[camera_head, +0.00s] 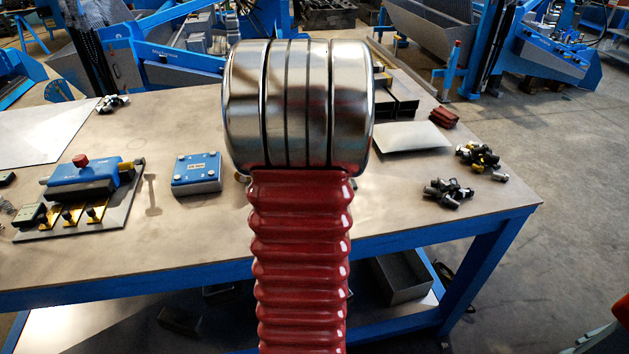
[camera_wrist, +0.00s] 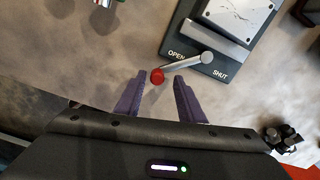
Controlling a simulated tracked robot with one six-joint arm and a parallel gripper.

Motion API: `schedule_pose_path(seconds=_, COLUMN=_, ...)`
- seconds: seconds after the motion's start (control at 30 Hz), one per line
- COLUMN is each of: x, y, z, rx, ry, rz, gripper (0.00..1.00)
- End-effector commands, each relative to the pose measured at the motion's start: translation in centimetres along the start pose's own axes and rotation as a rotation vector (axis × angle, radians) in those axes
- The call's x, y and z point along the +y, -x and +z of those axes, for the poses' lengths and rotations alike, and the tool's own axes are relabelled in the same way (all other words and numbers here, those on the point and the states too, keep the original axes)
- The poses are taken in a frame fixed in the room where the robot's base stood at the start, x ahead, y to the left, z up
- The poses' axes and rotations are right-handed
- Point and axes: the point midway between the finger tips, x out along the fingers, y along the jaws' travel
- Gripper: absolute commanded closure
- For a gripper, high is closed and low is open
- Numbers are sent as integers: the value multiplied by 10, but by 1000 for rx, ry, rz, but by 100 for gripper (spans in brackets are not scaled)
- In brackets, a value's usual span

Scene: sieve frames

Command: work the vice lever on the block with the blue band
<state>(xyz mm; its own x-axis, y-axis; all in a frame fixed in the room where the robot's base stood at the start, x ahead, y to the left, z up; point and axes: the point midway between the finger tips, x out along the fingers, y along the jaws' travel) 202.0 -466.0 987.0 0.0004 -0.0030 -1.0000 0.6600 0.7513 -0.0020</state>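In the wrist view, a lever (camera_wrist: 185,65) with a red ball knob (camera_wrist: 157,76) is mounted on a dark base plate (camera_wrist: 236,58). The base is marked OPEN on the left and SHUT on the right. The lever points left, with its knob just below the word OPEN. A grey block with a pale, speckled top (camera_wrist: 238,18) sits on the base, cut off by the top edge. No blue band shows on it. My gripper (camera_wrist: 160,78) is open, its purple fingers on either side of the knob, with gaps visible. In the head view my arm hides this spot.
On the workbench (camera_head: 220,235) in the head view are a blue clamp fixture (camera_head: 85,174), a blue box (camera_head: 197,173), a metal sheet (camera_head: 412,137) and dark fittings (camera_head: 447,192). Dark fittings (camera_wrist: 282,138) also lie at lower right in the wrist view.

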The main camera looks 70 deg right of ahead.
Motion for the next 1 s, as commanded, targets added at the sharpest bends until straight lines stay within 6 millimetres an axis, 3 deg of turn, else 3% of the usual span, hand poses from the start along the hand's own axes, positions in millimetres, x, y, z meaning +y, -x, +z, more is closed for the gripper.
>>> schedule_pose_path(seconds=0.27, x=1, y=9, z=0, rx=0, ry=2, rz=1, gripper=65)
schedule_pose_path(seconds=0.7, x=1, y=64, z=0, rx=-2, ry=6, rz=0, gripper=65)
schedule_pose_path(seconds=1.0, x=-1, y=80, z=-1, rx=-1, ry=3, rz=0, gripper=65)
